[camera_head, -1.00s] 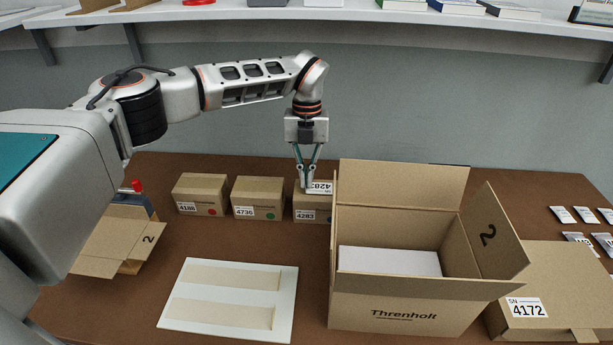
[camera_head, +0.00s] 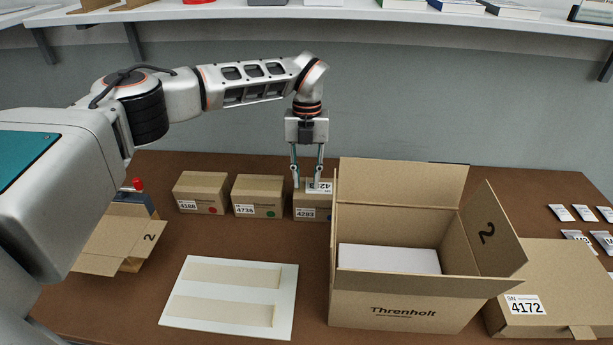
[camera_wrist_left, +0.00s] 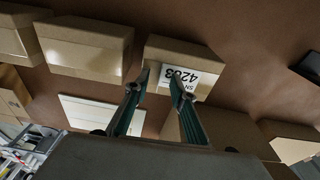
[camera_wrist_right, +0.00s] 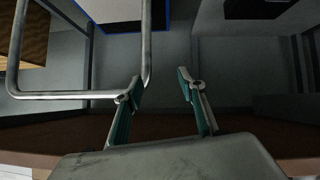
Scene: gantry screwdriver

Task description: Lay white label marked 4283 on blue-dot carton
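A white label marked 4283 (camera_head: 325,188) lies on top of the rightmost small carton (camera_head: 303,200), whose front print also reads 4283. The big open box hides that carton's right side, and I cannot make out a blue dot. The label (camera_wrist_left: 202,80) and its carton (camera_wrist_left: 180,50) also show in the left wrist view. My left gripper (camera_head: 307,184) is open just over the carton top, its fingers spread apart, one in front of the label. My right gripper (camera_wrist_right: 160,88) is open and empty in its wrist view, outside the head view.
Two cartons stand left: 4168 with a red dot (camera_head: 202,189) and 4736 with a green dot (camera_head: 258,191). A white backing sheet (camera_head: 185,275) lies in front. The open Threnholt box (camera_head: 390,305) stands close right of the gripper. A flat carton 4172 (camera_head: 570,285) lies far right.

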